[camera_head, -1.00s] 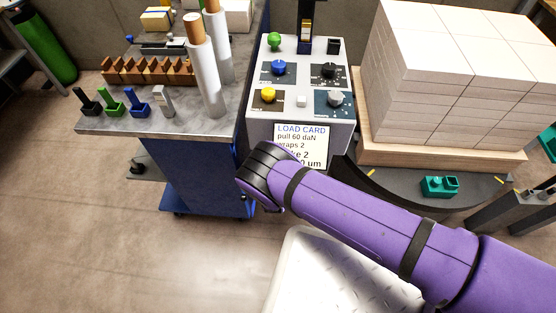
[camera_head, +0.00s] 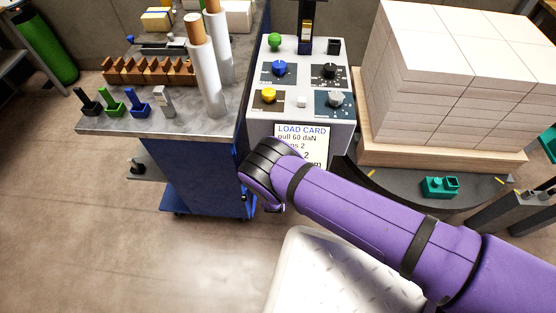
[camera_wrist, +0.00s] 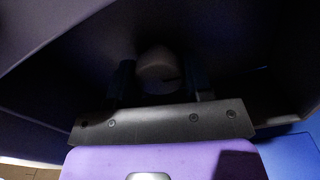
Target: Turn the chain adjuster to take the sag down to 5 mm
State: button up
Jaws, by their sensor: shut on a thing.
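A pale round knob (camera_wrist: 158,68), which I take to be the chain adjuster, shows in the wrist view inside a dark recess. My gripper (camera_wrist: 160,84) has its dark fingers on both sides of the knob and is shut on it. The knob's marks and the chain are not visible, so the sag cannot be read. In the head view my purple arm reaches down in front of the control panel, and its wrist hides the gripper and the knob.
The control panel (camera_head: 292,74) carries several coloured knobs, with a load card (camera_head: 301,134) partly covered by my arm. A cluttered bench (camera_head: 188,123) stands at left. A stack of white reams (camera_head: 450,75) stands on a pallet (camera_head: 430,158) at right.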

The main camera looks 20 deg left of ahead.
jog(key=shift+s+f+m, duration=0.1)
jog(key=shift+m, duration=0.4)
jog(key=o, duration=0.9)
jog(key=v, duration=1)
jog(key=shift+s+d, duration=0.2)
jog(key=shift+s, duration=0.15)
